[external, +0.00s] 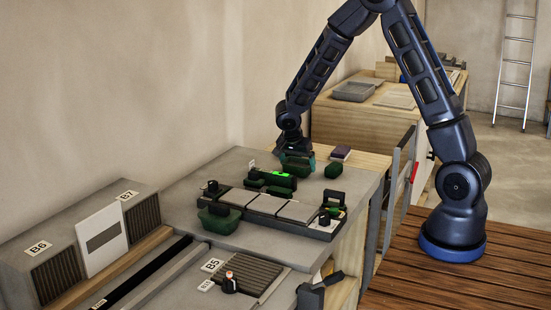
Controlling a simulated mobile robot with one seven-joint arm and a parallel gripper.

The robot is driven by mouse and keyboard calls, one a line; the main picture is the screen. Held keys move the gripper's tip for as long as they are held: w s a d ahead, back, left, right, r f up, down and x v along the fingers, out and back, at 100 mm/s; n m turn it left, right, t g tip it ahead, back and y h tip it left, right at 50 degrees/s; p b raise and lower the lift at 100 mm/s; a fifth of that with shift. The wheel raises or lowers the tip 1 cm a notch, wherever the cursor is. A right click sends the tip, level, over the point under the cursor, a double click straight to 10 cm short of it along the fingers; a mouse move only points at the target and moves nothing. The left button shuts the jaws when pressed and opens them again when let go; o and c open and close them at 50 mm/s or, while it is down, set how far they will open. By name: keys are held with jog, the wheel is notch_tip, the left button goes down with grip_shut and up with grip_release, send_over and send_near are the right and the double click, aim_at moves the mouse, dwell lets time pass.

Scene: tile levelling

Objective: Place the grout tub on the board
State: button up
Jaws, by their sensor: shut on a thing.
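My gripper (294,152) points down over the far part of the grey worktop, behind the board. It is shut on a dark green block-like thing (298,166), which may be the grout tub; the gripper partly hides it, and I cannot tell whether it touches the worktop. The dark board (322,233) lies nearer, with pale tiles (265,204) in a row and a bright green-lit level (278,181) at its back. A similar green tub (218,219) stands at the board's left end.
Another dark green thing (333,170) and a purple block (341,152) are right of my gripper. Black clamp-like knobs stand at the board's ends. The wall runs along the left.

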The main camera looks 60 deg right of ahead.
jog(key=o, duration=0.9)
jog(key=shift+f, duration=0.1)
jog(key=v, duration=1.2)
jog(key=s+a+r+n+t+y, duration=0.1)
jog(key=s+a+r+n, duration=0.25)
jog(key=s+r, duration=0.35)
jog(key=s+a+r+n+t+y, duration=0.1)
jog(key=s+a+r+n, duration=0.1)
jog(key=s+r+n, duration=0.35)
jog(key=s+a+r+n+t+y, duration=0.1)
jog(key=s+a+r+n, duration=0.1)
jog(key=s, duration=0.5)
jog(key=s+a+r+n, duration=0.2)
jog(key=s+n, duration=0.2)
jog(key=s, duration=0.2)
jog(key=s+a+r+n+t+y, duration=0.1)
jog(key=s+a+r+n, duration=0.1)
jog(key=s, duration=0.5)
jog(key=shift+s+a+r+n+t+y, duration=0.25)
jog(key=shift+s+a+n+t+y, duration=0.05)
jog(key=shift+a+n, duration=0.2)
